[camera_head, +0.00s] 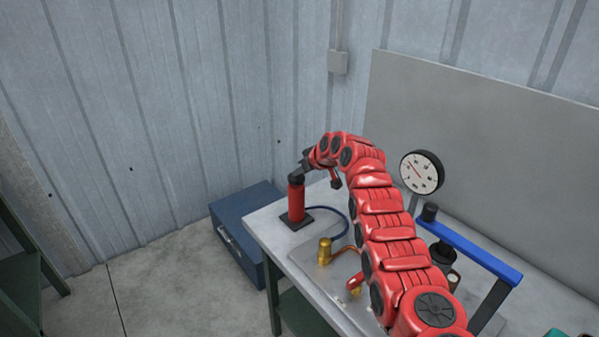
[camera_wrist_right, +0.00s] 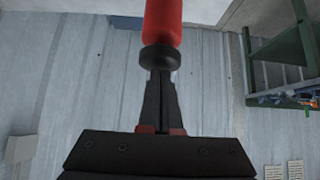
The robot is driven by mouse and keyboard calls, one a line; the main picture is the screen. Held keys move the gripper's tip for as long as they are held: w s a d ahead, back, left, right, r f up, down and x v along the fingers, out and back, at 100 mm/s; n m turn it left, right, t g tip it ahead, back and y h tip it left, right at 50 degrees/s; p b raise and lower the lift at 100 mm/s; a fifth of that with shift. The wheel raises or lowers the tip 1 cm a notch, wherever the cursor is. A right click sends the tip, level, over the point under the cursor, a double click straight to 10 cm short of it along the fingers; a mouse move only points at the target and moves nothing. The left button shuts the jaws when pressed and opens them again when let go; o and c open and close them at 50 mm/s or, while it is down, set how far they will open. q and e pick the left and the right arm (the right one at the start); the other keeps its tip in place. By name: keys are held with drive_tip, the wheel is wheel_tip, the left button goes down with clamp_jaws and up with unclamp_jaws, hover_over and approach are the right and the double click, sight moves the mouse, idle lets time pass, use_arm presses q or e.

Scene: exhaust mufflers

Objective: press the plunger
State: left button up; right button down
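The plunger is a red upright cylinder (camera_head: 296,203) with a black top and a black square base, at the left corner of the workbench. In the right wrist view its red body (camera_wrist_right: 162,22) and black end (camera_wrist_right: 160,57) show just beyond my fingertips. My right gripper (camera_head: 306,160) reaches over from the right and is at the plunger's top. Its two fingers (camera_wrist_right: 160,78) are together, with their tips at the black end. I cannot tell if they press on it. My left gripper is not in view.
A blue hose (camera_head: 335,212) runs from the plunger's base. A brass fitting (camera_head: 324,251), a round gauge (camera_head: 422,172) and a blue-handled clamp (camera_head: 470,249) are on the workbench (camera_head: 268,229). A blue toolbox (camera_head: 245,208) stands beside it.

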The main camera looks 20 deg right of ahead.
sight(299, 178)
drive_tip(key=shift+f, duration=0.15)
drive_tip(key=shift+a+r, duration=0.1)
drive_tip(key=shift+r, duration=0.2)
wheel_tip(299, 178, up, 3)
drive_tip(key=shift+r+b, duration=0.1)
drive_tip(key=shift+b, duration=0.2)
drive_tip(key=b+v, duration=0.3)
drive_tip(key=v, duration=0.7)
drive_tip(key=shift+r, duration=0.2)
